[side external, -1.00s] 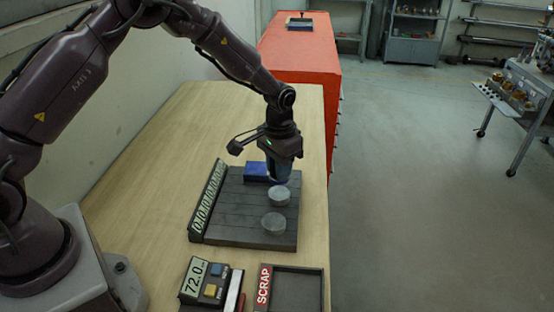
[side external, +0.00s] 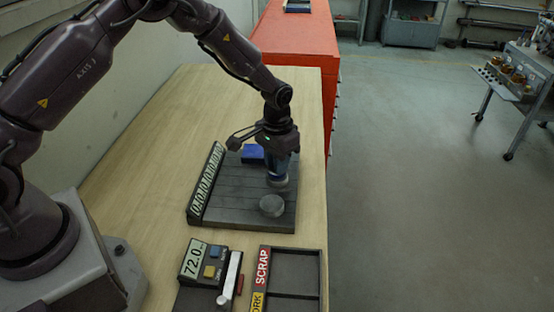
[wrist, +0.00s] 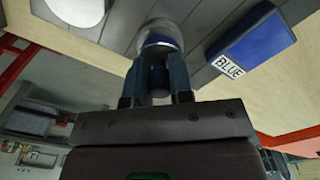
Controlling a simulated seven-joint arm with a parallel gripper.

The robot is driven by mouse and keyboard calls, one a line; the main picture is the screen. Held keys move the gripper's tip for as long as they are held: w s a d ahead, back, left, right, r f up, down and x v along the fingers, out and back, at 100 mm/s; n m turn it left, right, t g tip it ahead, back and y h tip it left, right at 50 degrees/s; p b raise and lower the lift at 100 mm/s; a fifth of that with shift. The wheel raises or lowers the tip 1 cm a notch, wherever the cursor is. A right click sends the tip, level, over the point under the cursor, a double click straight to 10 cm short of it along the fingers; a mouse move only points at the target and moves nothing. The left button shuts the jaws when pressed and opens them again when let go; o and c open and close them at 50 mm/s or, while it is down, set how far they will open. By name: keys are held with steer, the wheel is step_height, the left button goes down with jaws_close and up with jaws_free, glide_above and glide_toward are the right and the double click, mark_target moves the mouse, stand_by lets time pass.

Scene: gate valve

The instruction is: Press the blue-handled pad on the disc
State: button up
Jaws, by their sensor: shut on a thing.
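My gripper (side external: 280,166) points down over the grooved dark board and is shut on the blue handle (wrist: 158,80) of the pad. One grey disc (side external: 278,182) is directly under the pad; the pad's lower end appears to meet it, though the exact contact is hidden. In the wrist view, a pale round edge (wrist: 160,42) shows beyond the handle. A blue block (wrist: 250,44) labelled BLUE rests on the board behind my gripper.
The dark board (side external: 232,212) has a raised lettered strip (side external: 207,182) along its left side. In front stand a device with a display reading 72.0 (side external: 194,260) and a dark tray (side external: 297,285) by a SCRAP label. A red cabinet (side external: 295,45) stands behind the table.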

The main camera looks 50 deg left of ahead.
steer(key=shift+f, duration=0.7)
stand_by(1.3)
steer(key=shift+r, duration=3.6)
